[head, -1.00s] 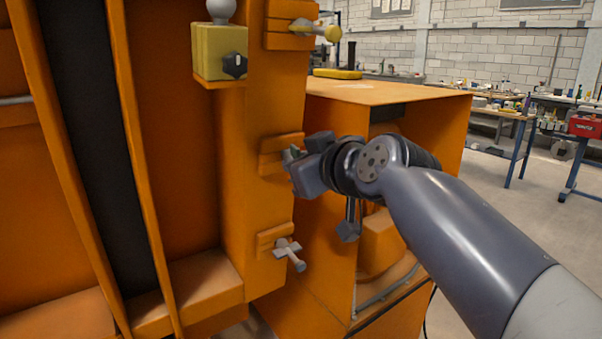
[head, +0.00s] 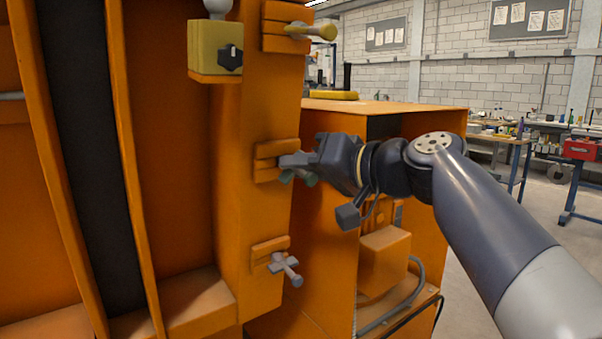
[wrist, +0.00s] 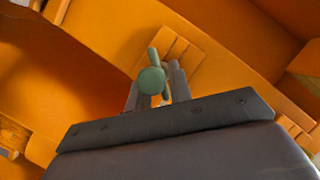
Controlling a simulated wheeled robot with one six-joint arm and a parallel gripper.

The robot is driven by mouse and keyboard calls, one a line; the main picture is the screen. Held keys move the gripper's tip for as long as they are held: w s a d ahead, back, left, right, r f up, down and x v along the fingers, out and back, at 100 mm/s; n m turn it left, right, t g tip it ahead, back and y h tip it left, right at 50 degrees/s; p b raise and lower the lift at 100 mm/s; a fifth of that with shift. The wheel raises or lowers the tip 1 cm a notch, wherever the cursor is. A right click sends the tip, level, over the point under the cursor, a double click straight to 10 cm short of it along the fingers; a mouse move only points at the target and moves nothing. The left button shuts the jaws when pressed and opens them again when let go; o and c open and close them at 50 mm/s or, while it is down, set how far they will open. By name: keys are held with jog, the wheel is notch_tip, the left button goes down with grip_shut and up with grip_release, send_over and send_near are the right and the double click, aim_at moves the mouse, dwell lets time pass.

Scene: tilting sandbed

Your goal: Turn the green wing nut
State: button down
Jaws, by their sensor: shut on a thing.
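The green wing nut (wrist: 152,80) shows in the wrist view as a round green end with thin wings, in front of a slotted orange bracket (wrist: 180,58). My gripper (head: 297,165) is shut on the wing nut, with one grey finger on each side of it in the wrist view. In the head view, only small green parts of the nut (head: 311,180) show below the fingers, at the middle bracket on the orange post. The fingers hide the rest of it there.
A yellow-tipped wing nut (head: 318,31) sits on the bracket above, and a grey one (head: 285,266) on the bracket below. A yellow box with a black knob (head: 230,57) is at upper left. An orange cabinet (head: 400,104) stands behind my gripper.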

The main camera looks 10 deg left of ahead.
jog(key=m+y, duration=0.1)
jog(key=m+g+y+b, duration=0.1)
jog(key=m, duration=0.1)
jog(key=shift+w+f, duration=0.1)
jog(key=shift+f, duration=0.25)
jog(key=shift+m+y+b, duration=0.5)
jog(key=shift+m+b, duration=0.1)
jog(key=shift+m, duration=0.4)
jog(key=c, duration=1.3)
grip_release()
jog(key=shift+r, duration=0.1)
jog(key=shift+d, duration=0.15)
jog(key=v, duration=1)
jog(key=shift+d, duration=0.35)
